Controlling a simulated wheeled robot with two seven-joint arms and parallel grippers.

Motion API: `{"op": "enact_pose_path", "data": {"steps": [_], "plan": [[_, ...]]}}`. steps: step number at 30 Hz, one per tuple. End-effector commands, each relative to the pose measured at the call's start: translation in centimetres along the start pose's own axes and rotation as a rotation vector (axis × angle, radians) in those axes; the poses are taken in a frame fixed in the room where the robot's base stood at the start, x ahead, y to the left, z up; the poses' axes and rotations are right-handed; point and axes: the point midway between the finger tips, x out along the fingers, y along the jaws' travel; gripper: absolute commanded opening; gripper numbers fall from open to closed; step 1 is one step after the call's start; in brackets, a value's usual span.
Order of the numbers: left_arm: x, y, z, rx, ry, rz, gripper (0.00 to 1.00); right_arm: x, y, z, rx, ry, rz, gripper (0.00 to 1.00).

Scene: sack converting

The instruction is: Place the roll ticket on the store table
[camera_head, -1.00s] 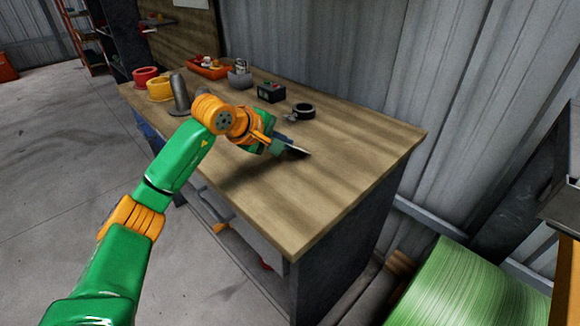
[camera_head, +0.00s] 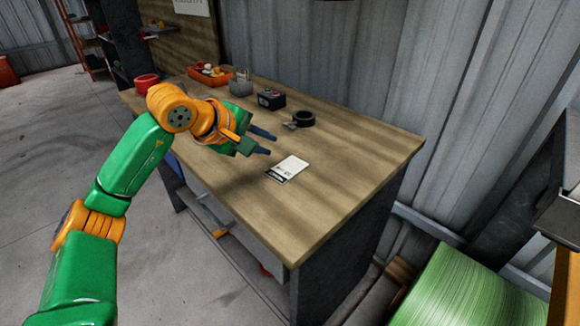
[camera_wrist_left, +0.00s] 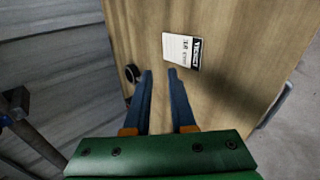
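The roll ticket (camera_head: 287,168), a small white card with a black band, lies flat on the wooden top of the store table (camera_head: 330,190). In the left wrist view the ticket (camera_wrist_left: 182,51) lies beyond the fingertips, apart from them. My left gripper (camera_head: 268,142) is open and empty, above the table and to the left of the ticket. Its two blue fingers (camera_wrist_left: 160,72) show a gap between them in the wrist view. My right gripper is not in view.
A black tape roll (camera_head: 304,118), a small dark box (camera_head: 271,99), a grey pot (camera_head: 241,86), an orange tray (camera_head: 211,74) and a red ring (camera_head: 146,81) stand along the table's back and far end. A green roll (camera_head: 470,288) stands at lower right. The table's near right part is clear.

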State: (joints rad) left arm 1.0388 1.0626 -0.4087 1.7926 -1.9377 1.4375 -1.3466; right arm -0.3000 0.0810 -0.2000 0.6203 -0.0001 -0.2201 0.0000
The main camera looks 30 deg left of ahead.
Motion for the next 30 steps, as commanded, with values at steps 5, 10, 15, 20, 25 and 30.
{"op": "enact_pose_path", "data": {"steps": [5, 10, 15, 20, 25, 30], "plan": [[-0.3, 0.0, 0.0, -0.001, -0.001, -0.001, 0.23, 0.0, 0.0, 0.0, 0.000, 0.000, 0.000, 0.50], [-0.4, 0.1, 0.0, 0.000, 0.000, 0.000, 0.23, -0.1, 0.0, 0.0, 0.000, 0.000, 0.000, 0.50], [-2.9, 2.1, 0.0, 0.002, 0.002, 0.001, 0.23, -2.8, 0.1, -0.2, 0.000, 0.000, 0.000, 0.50], [-6.8, 4.7, -0.1, 0.001, 0.002, 0.000, 0.23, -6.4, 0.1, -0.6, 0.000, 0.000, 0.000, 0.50], [-7.2, 4.6, 0.0, 0.000, -0.001, -0.001, 0.23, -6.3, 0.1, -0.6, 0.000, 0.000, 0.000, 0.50], [-7.1, 4.5, 0.0, 0.000, 0.000, -0.001, 0.23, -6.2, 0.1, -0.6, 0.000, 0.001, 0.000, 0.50]]}}
